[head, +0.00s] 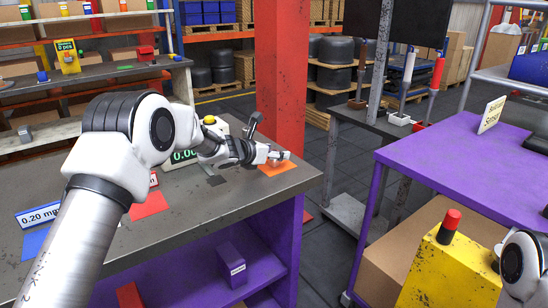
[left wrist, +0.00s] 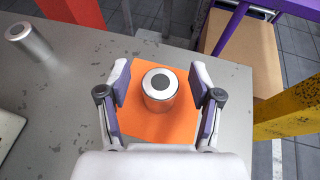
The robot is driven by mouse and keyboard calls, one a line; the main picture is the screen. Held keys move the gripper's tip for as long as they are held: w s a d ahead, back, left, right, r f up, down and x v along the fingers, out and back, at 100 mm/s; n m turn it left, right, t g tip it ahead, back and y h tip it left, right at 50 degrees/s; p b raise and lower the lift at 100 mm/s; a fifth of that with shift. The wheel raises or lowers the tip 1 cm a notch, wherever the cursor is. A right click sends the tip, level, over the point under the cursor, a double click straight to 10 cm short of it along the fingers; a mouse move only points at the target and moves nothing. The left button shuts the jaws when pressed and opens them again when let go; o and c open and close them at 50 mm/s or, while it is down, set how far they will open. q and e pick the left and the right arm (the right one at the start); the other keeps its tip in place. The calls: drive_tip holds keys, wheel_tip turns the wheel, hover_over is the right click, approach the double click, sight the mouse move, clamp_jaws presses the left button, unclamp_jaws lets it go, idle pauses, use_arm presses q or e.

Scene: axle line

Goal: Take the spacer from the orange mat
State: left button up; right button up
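The spacer (left wrist: 160,88) is a short silvery cylinder with a pale ring top and a dark round centre. It stands upright on the orange mat (left wrist: 150,126) in the left wrist view. My left gripper (left wrist: 160,80) is open, one finger on each side of the spacer, with gaps showing on both sides. In the head view my left gripper (head: 277,156) is low over the orange mat (head: 284,169) near the grey table's right end; the spacer is hard to make out there. My right gripper is out of view; only part of my right arm shows at lower right.
Another metal cylinder (left wrist: 30,44) stands on the grey table (left wrist: 62,95) left of the mat. A scale (head: 184,156) with a green display and a red mat (head: 149,204) are left of my gripper. A purple table (head: 460,165) stands right, across a gap.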

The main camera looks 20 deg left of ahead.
use_arm(q)
clamp_jaws()
